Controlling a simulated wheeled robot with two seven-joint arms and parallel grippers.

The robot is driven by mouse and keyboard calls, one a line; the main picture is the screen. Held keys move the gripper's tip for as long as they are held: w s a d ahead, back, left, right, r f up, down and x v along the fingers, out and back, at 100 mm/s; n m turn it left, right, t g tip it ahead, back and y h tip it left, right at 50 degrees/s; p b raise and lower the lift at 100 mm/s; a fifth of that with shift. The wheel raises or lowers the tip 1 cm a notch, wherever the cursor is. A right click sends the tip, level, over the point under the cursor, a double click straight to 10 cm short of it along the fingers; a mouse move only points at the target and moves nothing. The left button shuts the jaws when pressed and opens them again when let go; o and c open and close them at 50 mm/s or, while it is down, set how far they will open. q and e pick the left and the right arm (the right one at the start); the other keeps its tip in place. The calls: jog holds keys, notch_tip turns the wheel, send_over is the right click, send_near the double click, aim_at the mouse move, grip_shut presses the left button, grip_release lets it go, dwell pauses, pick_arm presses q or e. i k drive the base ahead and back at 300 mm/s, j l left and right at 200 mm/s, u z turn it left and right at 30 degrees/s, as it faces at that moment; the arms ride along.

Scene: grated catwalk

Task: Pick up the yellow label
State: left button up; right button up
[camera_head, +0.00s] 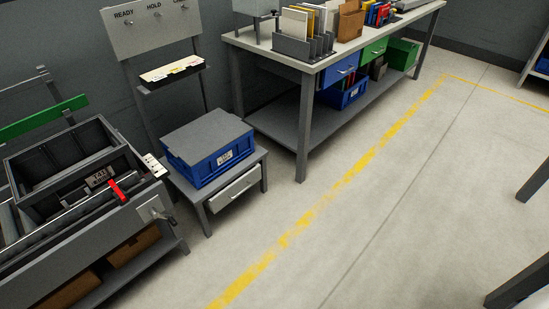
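A small ledge (147,89) juts out below a grey panel (150,22) marked READY and HOLD. A row of small pale, yellow and red pieces (172,69) lies on the ledge. A yellow label may be among them, but they are too small to tell one from another. Neither of my grippers is in view.
A blue crate (208,160) with a grey top sits on a low drawer stand (236,190). A roller bench with a dark tray (70,165) and red handle (122,188) is at left. A long workbench (300,65) stands behind. The floor (400,210) is clear in the middle.

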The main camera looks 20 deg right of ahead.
aim_at(180, 67)
jog(key=i+l+u, duration=0.5)
jog(key=i+l, duration=0.85)
